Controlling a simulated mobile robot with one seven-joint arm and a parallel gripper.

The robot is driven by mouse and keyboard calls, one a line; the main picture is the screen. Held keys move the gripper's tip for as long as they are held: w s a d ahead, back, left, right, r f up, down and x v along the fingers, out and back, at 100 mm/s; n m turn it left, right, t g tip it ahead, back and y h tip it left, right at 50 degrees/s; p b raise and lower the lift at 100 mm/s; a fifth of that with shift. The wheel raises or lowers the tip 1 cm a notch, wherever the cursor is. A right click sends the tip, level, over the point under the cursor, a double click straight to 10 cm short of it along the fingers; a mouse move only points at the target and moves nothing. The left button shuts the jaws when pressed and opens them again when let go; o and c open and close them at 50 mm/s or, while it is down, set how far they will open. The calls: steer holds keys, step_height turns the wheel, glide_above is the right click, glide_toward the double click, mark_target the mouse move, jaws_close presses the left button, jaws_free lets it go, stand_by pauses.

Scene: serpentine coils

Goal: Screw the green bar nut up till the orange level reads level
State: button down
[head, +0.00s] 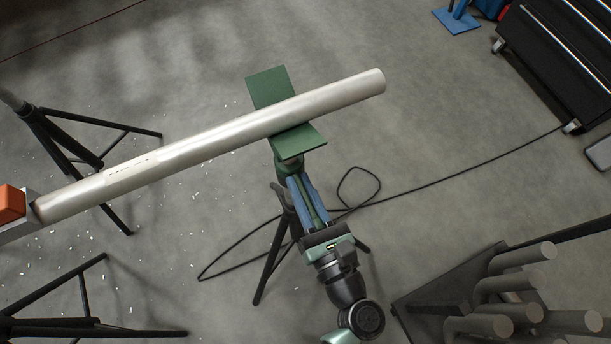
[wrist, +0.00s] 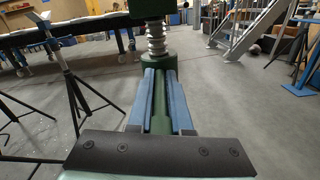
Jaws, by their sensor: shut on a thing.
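My gripper (head: 303,190) has its two blue fingers shut on the green bar of the nut, which lies lengthwise between them. In the wrist view the green bar (wrist: 161,105) runs from the green nut (wrist: 156,63) back between the fingers. A bare screw thread (wrist: 156,40) rises above the nut. The green V-shaped head (head: 268,85) of the stand carries a long grey pipe (head: 215,142). An orange block (head: 11,204), probably the level, is cut off at the left edge by the pipe's left end. Its reading cannot be made out.
Black tripod stands (head: 70,140) stand at the left. A black cable (head: 440,173) loops over the floor. A rack of grey pipes (head: 515,285) is at the lower right, and a dark tool chest (head: 560,60) at the upper right. The floor right of the stand is mostly clear.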

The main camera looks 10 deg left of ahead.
steer(key=c, duration=0.8)
jaws_free()
steer(key=shift+c, duration=0.2)
steer(key=v, duration=1.3)
steer(key=shift+p, duration=0.3)
